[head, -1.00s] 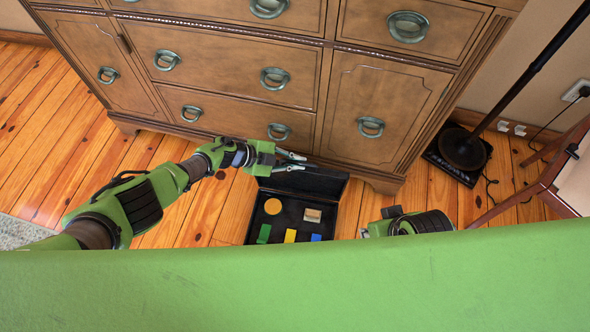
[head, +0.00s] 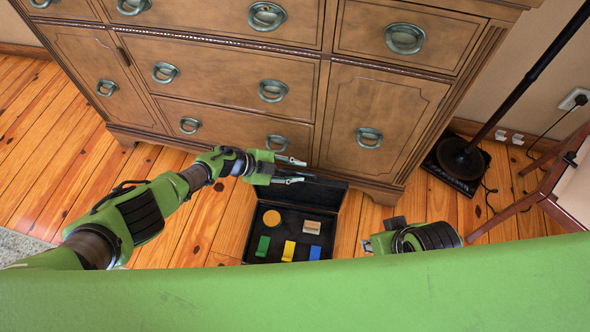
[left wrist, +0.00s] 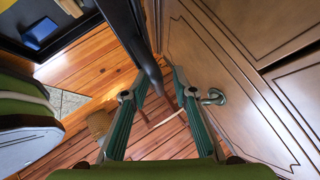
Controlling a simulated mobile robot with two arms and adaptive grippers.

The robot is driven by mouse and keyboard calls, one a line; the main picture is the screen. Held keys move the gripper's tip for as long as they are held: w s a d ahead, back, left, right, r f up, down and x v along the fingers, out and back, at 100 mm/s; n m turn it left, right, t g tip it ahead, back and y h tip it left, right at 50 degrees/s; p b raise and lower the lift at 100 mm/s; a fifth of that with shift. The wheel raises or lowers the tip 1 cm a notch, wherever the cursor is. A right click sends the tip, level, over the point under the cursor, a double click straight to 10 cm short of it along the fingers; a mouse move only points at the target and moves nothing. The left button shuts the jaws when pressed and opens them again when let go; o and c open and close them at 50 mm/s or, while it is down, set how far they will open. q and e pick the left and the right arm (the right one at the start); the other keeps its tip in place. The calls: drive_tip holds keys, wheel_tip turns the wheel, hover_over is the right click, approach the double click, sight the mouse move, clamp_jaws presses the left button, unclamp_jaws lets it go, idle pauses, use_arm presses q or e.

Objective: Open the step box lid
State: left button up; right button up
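The step box (head: 292,222) is a black case on the floor in front of the dresser, with small coloured pieces inside. Its black lid (head: 328,194) stands raised at the back, close to the dresser front. My left gripper (head: 304,171) is open at the lid's left part. In the left wrist view, the dark edge of the lid (left wrist: 142,50) runs down toward the gap between the two open fingers (left wrist: 160,78). I cannot tell whether they touch it. My right gripper (head: 367,246) is low on the right of the box, and its fingers are mostly hidden.
The wooden dresser (head: 225,85) with ring handles stands right behind the box. A lamp base (head: 460,158) and a wooden chair or table leg (head: 505,218) are to the right. Plank floor (head: 215,225) is clear left of the box.

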use_arm(q)
drive_tip(key=shift+a+f, duration=0.1)
drive_tip(key=shift+a, duration=0.05)
drive_tip(key=shift+a+r, duration=0.3)
drive_tip(key=shift+a, duration=0.1)
drive_tip(key=v, duration=1.1)
drive_tip(key=shift+d, duration=0.15)
drive_tip(key=shift+d+r, duration=0.1)
